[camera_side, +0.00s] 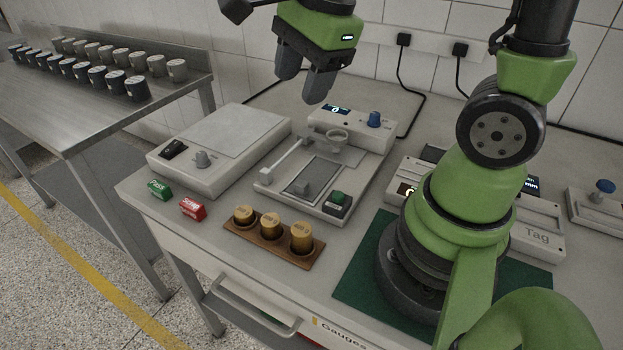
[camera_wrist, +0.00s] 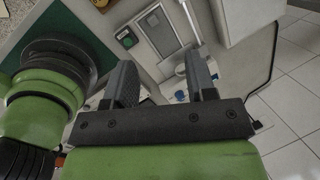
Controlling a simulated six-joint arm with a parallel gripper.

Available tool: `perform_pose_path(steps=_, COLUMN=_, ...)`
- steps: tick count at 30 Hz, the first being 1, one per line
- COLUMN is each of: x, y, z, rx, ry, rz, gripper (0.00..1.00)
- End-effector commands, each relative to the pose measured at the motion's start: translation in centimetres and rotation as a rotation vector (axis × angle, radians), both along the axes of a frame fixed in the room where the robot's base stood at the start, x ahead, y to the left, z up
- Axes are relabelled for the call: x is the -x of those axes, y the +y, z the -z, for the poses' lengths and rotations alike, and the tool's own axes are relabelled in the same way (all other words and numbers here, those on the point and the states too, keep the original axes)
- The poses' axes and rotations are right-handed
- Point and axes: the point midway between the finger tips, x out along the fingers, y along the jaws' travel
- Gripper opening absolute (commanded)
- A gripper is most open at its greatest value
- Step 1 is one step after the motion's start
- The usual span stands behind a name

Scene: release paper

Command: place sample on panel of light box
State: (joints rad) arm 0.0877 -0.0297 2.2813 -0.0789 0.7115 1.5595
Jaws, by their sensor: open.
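The light box (camera_side: 218,145) is a low white box with a pale, bare top panel (camera_side: 225,130), a black switch and a grey knob. Its pale surface also shows at the top of the wrist view (camera_wrist: 248,15). To its right stands a white tester (camera_side: 330,165) with a grey rectangular sheet (camera_side: 318,174) in its bed, perhaps the sample; I cannot be sure. The sheet shows in the wrist view (camera_wrist: 160,32). My gripper (camera_side: 303,83) is open and empty, high above the tester's back; its fingers show in the wrist view (camera_wrist: 163,82).
A wooden holder (camera_side: 263,249) with brass weights sits in front of the tester. Green Pass (camera_side: 159,188) and red (camera_side: 192,209) blocks lie near the table's left edge. A side bench (camera_side: 85,110) carries several dark-sided cups. Cables run along the back wall.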

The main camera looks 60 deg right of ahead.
Motion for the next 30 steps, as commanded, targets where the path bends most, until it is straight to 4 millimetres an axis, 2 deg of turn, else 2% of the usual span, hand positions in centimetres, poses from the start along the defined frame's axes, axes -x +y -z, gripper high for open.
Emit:
perform_pose_path(steps=1, x=-0.7, y=-0.5, z=1.5, rx=-0.031, ry=0.052, rz=0.144, gripper=0.51)
perform_pose_path(steps=6, x=-2.5, y=-1.9, z=6.1, rx=-0.107, ry=0.174, rz=0.649, gripper=0.51)
perform_pose_path(steps=12, x=-3.2, y=-2.9, z=10.4, rx=-0.136, ry=0.252, rz=1.073, gripper=0.51)
perform_pose_path(steps=18, x=-3.2, y=-3.2, z=12.5, rx=-0.141, ry=0.274, rz=1.222, gripper=0.51)
perform_pose_path(steps=24, x=-3.1, y=-3.2, z=15.4, rx=-0.141, ry=0.275, rz=1.226, gripper=0.51)
perform_pose_path(steps=30, x=-3.0, y=-3.1, z=17.0, rx=-0.142, ry=0.273, rz=1.225, gripper=0.51)
